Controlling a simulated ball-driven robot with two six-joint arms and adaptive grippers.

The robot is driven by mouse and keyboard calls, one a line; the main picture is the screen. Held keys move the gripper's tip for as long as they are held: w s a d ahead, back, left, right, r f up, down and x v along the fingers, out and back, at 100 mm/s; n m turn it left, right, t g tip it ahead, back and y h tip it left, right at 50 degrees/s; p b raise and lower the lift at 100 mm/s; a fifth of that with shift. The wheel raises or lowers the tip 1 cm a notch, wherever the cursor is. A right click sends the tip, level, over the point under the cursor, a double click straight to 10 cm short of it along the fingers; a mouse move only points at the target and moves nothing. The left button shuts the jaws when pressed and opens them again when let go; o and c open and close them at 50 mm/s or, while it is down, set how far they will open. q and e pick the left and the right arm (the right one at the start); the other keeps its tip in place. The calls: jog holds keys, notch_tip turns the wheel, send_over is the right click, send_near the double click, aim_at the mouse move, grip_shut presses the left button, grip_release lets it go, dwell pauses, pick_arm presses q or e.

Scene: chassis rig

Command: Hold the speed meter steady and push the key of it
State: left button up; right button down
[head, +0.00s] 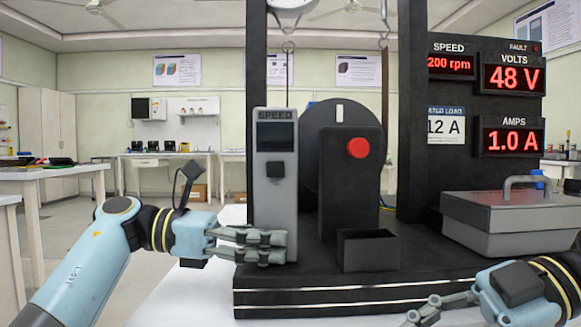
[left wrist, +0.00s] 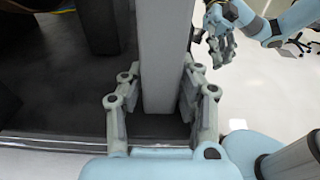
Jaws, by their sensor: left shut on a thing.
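The speed meter (head: 276,215) is an upright grey box with a SPEED label and a dark, blank screen. Its black key (head: 275,170) sits below the screen, with nothing touching it. My left gripper (head: 272,246) is shut on the meter's lower body, coming from the left. In the left wrist view the meter's grey body (left wrist: 165,65) stands between the two fingers (left wrist: 158,105). My right gripper (head: 422,308) is empty and looks open, low at the right front of the rig, apart from the meter. It also shows in the left wrist view (left wrist: 220,55).
The meter stands on a black rig base (head: 330,283). Beside it are a dark housing with a red button (head: 358,148) and a small black open box (head: 368,250). A grey lidded case (head: 510,220) stands at the right, below lit red displays (head: 512,78).

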aim_at(275, 169)
jog(key=a+r+n+t+y, duration=0.1)
jog(key=r+n+y, duration=0.1)
jog(key=r+n, duration=0.3)
jog(key=w+a+r+n+t+y, duration=0.1)
jog(key=r+n, duration=0.5)
jog(key=r, duration=0.6)
jog(key=shift+w+a+r+n+y, duration=0.25)
jog(key=shift+a+y, duration=0.25)
jog(key=shift+a, duration=0.25)
pick_arm(q)
jog(key=shift+f, duration=0.1)
pick_arm(e)
jog(key=shift+s, duration=0.1)
jog(key=x, duration=0.3)
jog(key=w+x, duration=0.1)
jog(key=x, duration=0.3)
jog(key=w+x, duration=0.1)
jog(key=x, duration=0.2)
jog(key=shift+w, duration=1.05)
jog(key=shift+w, duration=0.1)
